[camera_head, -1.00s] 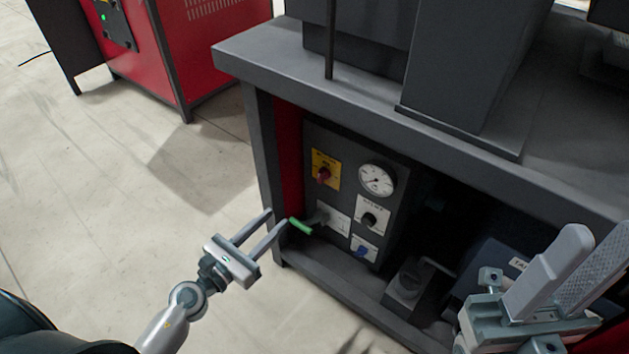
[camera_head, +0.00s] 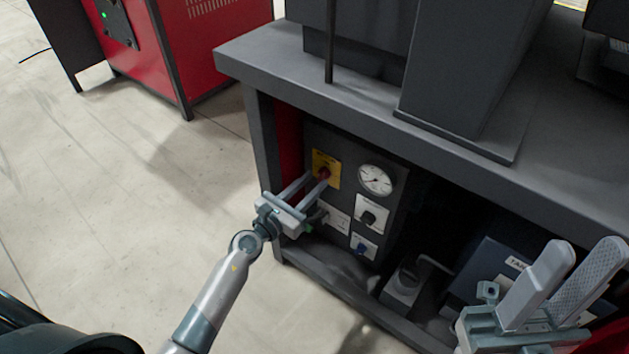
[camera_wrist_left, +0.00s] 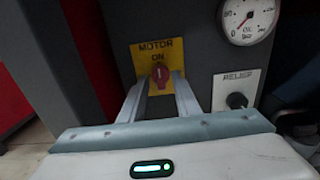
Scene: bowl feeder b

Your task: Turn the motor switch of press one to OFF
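The motor switch is a red knob (camera_wrist_left: 160,75) on a yellow plate (camera_wrist_left: 153,56) marked MOTOR and ON, on the dark control panel under the press bench. Its white mark stands upright, towards ON. It also shows in the head view, where the knob (camera_head: 324,173) is partly covered by a fingertip. My left gripper (camera_head: 316,177) is open, with its fingers reaching to the knob, one on either side in the left wrist view (camera_wrist_left: 161,82). Whether the fingers touch it I cannot tell. My right gripper (camera_head: 572,258) is open and empty at the lower right.
A pressure gauge (camera_head: 375,179), a relief knob (camera_head: 368,217) and a blue switch (camera_head: 362,247) share the panel. A green-handled lever (camera_head: 309,229) is mostly hidden behind my left gripper. The bench top (camera_head: 340,101) overhangs the panel. The floor to the left is clear.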

